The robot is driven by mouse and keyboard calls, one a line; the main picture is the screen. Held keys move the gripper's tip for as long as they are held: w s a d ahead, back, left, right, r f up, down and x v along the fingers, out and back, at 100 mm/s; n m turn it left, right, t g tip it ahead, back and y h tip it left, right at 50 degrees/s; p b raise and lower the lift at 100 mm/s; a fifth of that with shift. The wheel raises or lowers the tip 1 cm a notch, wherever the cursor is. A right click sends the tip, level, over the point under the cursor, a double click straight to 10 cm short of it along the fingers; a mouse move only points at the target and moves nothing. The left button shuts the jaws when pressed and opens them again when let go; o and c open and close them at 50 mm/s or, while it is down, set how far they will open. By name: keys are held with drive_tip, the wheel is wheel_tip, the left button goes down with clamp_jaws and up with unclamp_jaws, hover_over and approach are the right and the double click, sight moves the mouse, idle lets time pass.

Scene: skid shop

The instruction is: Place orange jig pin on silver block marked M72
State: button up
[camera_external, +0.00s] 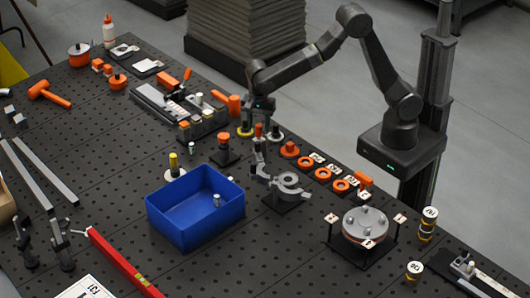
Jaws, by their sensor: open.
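My gripper (260,112) hangs down at the end of the arm, above the middle right of the black perforated table. Its fingers are small and partly lost among the parts below, and I see nothing held in them. A small orange pin-like piece (258,130) stands just under it; I cannot tell whether they touch. Another orange-topped piece (223,137) stands on a dark base to the left. No marking M72 can be read, so I cannot tell which silver block carries it. A silver vise-like fixture (173,103) with orange parts lies farther left.
A blue bin (195,208) stands open in the middle, left of a grey clamp ring (288,183). Orange rings (323,174) and white tags line the right edge. A round silver fixture (366,222) stands front right. A red level (122,262) lies at the front left.

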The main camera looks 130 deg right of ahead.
sight(259, 125)
wheel_tip(259, 125, up, 10)
drive_tip(key=shift+r+b, duration=0.15)
drive_tip(key=shift+b, duration=0.2)
drive_tip(key=shift+f, duration=4.25)
drive_tip(key=shift+f+p, duration=0.1)
drive_tip(key=shift+p, duration=0.2)
